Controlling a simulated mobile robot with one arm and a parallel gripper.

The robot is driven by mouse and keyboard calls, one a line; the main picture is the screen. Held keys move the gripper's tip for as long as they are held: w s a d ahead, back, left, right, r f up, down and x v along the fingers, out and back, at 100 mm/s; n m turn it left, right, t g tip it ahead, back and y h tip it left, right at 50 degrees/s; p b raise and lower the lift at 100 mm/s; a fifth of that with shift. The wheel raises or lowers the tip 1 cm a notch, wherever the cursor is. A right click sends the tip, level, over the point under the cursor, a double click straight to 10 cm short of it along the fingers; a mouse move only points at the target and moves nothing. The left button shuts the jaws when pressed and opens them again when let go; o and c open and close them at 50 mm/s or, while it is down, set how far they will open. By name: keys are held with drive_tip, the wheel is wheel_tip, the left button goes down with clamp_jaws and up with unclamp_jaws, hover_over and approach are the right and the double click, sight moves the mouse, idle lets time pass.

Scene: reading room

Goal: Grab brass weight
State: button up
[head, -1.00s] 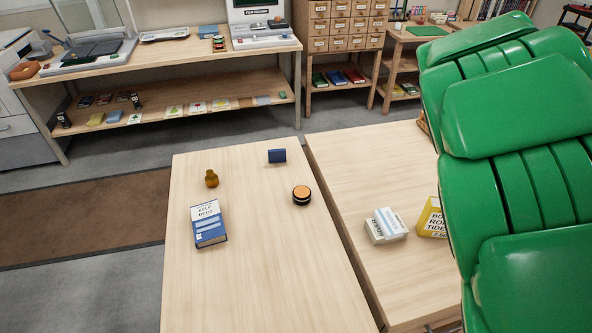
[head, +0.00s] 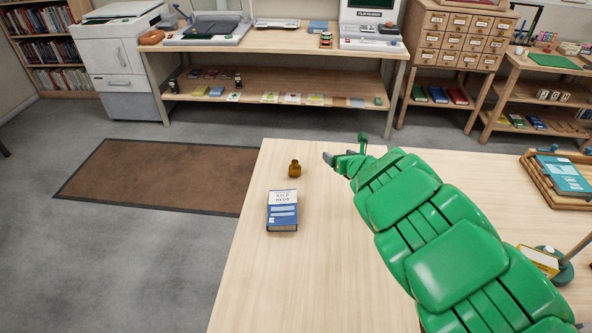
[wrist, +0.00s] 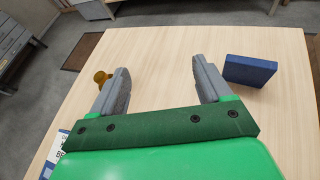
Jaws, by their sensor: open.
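The brass weight (head: 294,169), a small brownish-gold knobbed piece, stands upright near the far left part of the near wooden table (head: 260,290). In the wrist view the brass weight (wrist: 100,77) shows just left of the left finger, outside the jaws. My gripper (head: 344,154) is open, above the table to the right of the weight. In the wrist view my gripper (wrist: 160,66) has its grey fingers wide apart with only bare tabletop between them.
A blue-and-white book (head: 283,211) lies in front of the weight. A dark blue block (wrist: 249,70) is right of the right finger in the wrist view. On the right are a wooden tray (head: 545,182) with a teal book and a yellow box (head: 538,260).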

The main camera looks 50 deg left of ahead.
sight(297, 169)
drive_tip(key=s+a+f+n+g, duration=0.1)
drive_tip(key=s, duration=0.2)
drive_tip(key=s+a+f+n+g, duration=0.1)
drive_tip(key=s+a+f, duration=0.1)
drive_tip(key=s, duration=0.2)
drive_tip(key=s+a+f+n+g+y, duration=0.1)
drive_tip(key=s+a+f+n, duration=0.1)
drive_tip(key=s, duration=0.1)
drive_tip(key=shift+s+f, duration=0.1)
drive_tip(key=shift+s, duration=0.15)
drive_tip(key=shift+x, duration=1.1)
drive_tip(key=shift+w+a+f, duration=0.3)
drive_tip(key=shift+a+f, duration=0.05)
drive_tip(key=shift+a, duration=0.35)
drive_tip(key=shift+w+a+f, duration=0.3)
drive_tip(key=shift+a+f, duration=0.1)
drive_tip(key=shift+a, duration=0.35)
drive_tip(key=shift+x, duration=1.05)
drive_tip(key=shift+d, duration=0.1)
clamp_jaws()
